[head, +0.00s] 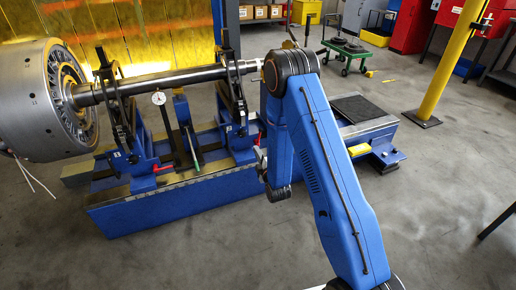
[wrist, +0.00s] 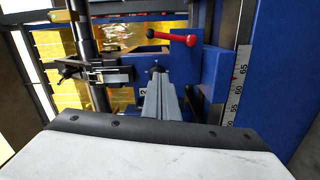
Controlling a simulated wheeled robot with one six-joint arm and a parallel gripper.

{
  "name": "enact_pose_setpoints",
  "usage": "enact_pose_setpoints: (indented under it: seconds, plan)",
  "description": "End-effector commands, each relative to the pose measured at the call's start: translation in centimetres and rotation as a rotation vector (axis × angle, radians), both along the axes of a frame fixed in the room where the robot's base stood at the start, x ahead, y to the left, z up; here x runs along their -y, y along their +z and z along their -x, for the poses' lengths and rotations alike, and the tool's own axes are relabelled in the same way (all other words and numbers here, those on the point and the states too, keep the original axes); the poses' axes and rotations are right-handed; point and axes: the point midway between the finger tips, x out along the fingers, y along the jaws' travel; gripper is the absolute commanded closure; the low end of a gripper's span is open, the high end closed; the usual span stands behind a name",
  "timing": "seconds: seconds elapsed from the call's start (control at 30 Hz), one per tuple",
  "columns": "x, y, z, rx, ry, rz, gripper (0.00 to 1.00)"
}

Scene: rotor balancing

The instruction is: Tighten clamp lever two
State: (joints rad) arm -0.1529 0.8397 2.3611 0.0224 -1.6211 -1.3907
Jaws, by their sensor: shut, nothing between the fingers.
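A red clamp lever (wrist: 172,37) lies nearly level across the upper middle of the wrist view, on a blue pedestal (wrist: 215,72). A "2" is partly visible low on the pedestal, behind my gripper. My gripper (wrist: 157,74) is shut and empty, its grey fingers pointing toward the pedestal just below the lever. A gap shows in the picture between fingertips and lever; the depth between them is unclear. In the head view, my arm largely covers the right pedestal's lever side. Another red lever (head: 163,168) sits at the foot of the left pedestal.
A steel shaft (head: 180,78) with a large rotor (head: 35,100) rests across two stands on a blue bed (head: 180,205). A dial gauge (head: 158,98) stands between them. A scale (wrist: 238,85) runs right of the pedestal. Floor in front of the bed is clear.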

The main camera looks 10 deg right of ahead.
Motion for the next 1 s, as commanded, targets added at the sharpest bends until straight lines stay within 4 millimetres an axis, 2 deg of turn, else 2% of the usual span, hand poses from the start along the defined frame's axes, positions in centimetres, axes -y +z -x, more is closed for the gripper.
enact_pose_setpoints:
  seconds: [0.5,0.7,1.0]
  plan:
    - [-1.1,0.0,-8.8,0.002,0.0,0.0,1.0]
    - [1.4,-0.5,-9.7,0.0,-0.002,0.0,1.0]
    - [2.5,-0.8,-10.2,0.0,0.0,0.0,1.0]
